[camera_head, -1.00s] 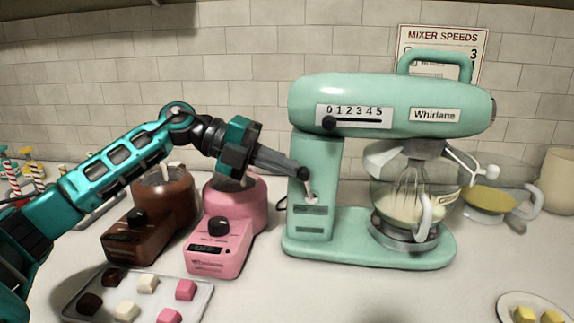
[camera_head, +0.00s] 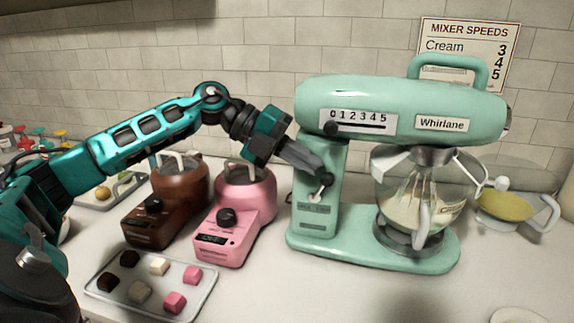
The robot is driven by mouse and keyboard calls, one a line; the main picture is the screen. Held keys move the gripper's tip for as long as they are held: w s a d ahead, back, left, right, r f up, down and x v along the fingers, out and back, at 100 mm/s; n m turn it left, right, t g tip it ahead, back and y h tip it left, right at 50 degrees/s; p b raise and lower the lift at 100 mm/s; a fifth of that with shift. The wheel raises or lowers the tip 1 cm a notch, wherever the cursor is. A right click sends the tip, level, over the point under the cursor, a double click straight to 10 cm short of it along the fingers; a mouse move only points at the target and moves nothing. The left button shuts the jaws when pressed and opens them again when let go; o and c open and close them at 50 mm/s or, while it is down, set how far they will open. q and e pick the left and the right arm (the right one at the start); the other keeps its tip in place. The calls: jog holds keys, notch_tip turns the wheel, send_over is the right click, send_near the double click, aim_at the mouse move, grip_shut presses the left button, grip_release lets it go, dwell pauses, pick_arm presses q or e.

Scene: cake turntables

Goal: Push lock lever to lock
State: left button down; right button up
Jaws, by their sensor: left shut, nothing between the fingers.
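The mint-green stand mixer (camera_head: 405,104) stands on the counter with its head down and the whisk inside the glass bowl (camera_head: 410,190). Its small lock lever (camera_head: 316,192) is on the left face of the column, above small lettering too blurred to read. My left gripper (camera_head: 322,172) comes in from the left, shut and empty, with its fingertips at the column just above the lever. I cannot tell whether the tips touch the lever. My right gripper is not in view.
A glass dish of yellow batter (camera_head: 505,207) is at the right. The counter before the mixer is clear.

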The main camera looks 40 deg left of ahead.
pick_arm(q)
jog(key=shift+s+a+r+p, duration=0.1)
jog(key=shift+s+r+p, duration=0.15)
jog(key=shift+r+p, duration=0.65)
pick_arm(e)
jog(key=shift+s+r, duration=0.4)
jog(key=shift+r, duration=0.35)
pick_arm(q)
jog(key=shift+r, duration=0.1)
jog(key=s+a+r, duration=0.1)
jog(key=a+r, duration=0.2)
jog(key=r, duration=0.3)
jog(key=s+a+r+p, duration=0.1)
jog(key=s+a+r, duration=0.1)
jog(key=r, duration=0.4)
jog(key=shift+s+a+p, duration=0.3)
jog(key=shift+a, duration=0.35)
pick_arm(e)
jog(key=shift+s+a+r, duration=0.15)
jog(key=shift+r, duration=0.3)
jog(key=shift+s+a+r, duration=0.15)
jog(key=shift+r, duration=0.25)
pick_arm(q)
jog(key=shift+f, duration=0.1)
